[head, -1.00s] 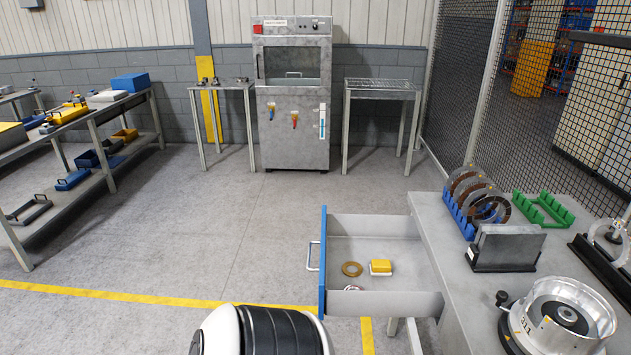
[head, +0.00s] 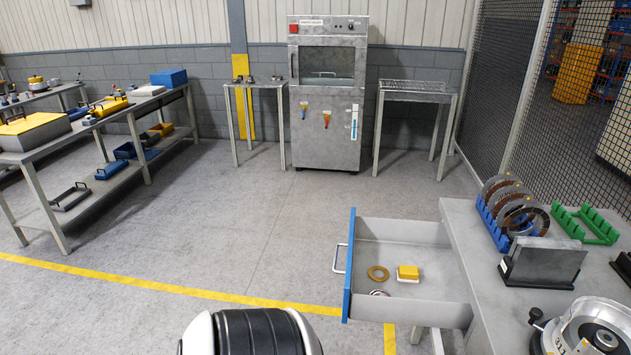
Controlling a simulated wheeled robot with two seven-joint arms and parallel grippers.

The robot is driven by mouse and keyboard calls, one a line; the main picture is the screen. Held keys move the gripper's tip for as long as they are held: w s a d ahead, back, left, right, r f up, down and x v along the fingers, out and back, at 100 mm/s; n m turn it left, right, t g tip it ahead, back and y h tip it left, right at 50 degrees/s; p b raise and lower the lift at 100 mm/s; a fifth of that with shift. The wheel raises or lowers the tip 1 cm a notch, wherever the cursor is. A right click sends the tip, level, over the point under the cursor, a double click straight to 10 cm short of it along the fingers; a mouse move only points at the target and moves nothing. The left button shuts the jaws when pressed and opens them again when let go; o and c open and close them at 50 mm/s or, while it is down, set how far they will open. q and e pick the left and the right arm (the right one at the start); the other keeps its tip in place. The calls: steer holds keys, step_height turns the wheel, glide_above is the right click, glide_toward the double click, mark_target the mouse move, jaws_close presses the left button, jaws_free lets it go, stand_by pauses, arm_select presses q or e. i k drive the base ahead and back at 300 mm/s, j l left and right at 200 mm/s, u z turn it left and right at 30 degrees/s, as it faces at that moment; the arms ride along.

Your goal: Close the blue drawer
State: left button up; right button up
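The blue drawer (head: 349,264) stands pulled out to the left from the grey workbench (head: 478,272). Its front is blue with a pale bar handle (head: 339,259), and its sides are grey. Inside lie a brass-coloured ring (head: 378,273), a yellow block (head: 408,272) on a white base, and a small ring (head: 380,293) partly hidden by the near side wall. A white and black part of my own arm shows at the bottom centre, left of the drawer. Neither of my grippers is in view.
On the bench are a blue rack (head: 492,222) with discs, a green rack (head: 586,226), a grey plate block (head: 543,262) and a round metal housing (head: 592,333). Open floor lies left of the drawer. A long table (head: 98,125) stands at the left, a cabinet (head: 325,95) at the back.

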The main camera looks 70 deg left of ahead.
mark_target(440, 298)
steer(key=j+u, duration=0.2)
steer(key=u, duration=0.2)
steer(key=k+j+u, duration=0.1)
steer(key=j+u, duration=0.15)
steer(key=u, duration=0.15)
steer(key=j+u, duration=0.25)
steer(key=u, duration=0.15)
steer(key=j+u, duration=0.2)
steer(key=u, duration=0.2)
steer(key=i+j, duration=0.1)
steer(key=j, duration=0.15)
